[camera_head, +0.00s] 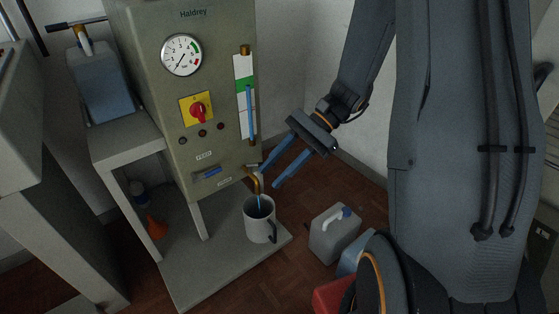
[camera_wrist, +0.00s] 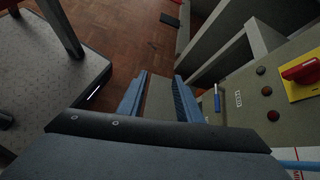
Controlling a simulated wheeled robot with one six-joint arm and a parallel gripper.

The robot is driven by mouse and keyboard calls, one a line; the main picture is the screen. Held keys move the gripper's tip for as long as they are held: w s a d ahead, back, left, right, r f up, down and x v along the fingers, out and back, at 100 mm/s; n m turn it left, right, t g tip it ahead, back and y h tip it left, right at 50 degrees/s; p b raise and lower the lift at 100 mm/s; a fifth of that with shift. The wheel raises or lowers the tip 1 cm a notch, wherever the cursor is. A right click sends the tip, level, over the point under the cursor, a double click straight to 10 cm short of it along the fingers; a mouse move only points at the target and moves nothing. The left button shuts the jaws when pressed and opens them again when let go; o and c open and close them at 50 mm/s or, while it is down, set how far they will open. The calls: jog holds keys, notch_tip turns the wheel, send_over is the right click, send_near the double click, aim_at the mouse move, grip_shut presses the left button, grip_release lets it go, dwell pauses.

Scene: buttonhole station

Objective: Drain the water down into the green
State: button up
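The grey Haldrey machine (camera_head: 215,125) has a sight tube (camera_head: 250,112) on its right side. Blue water fills the tube's lower part, and its top appears level with the green band (camera_head: 244,84). A blue-handled lever (camera_head: 208,172) sits low on the front and also shows in the wrist view (camera_wrist: 217,101). A thin blue stream runs from the copper spout (camera_head: 257,181) into a grey mug (camera_head: 258,226) below it. My gripper (camera_head: 269,177) is open and empty, just right of the spout. Its parted blue fingers also show in the wrist view (camera_wrist: 160,75).
A round gauge (camera_head: 181,55) and a red knob on a yellow plate (camera_head: 197,109) are on the panel. A blue-grey tank (camera_head: 99,85) stands on the left shelf. A grey jerrycan (camera_head: 334,236) stands on the floor at right.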

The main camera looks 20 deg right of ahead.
jog(key=shift+s+a+r+n+g+h+p, duration=0.1)
jog(key=shift+s+r+n+g+h+p, duration=0.3)
jog(key=shift+s+r+p, duration=0.5)
jog(key=shift+s, duration=0.15)
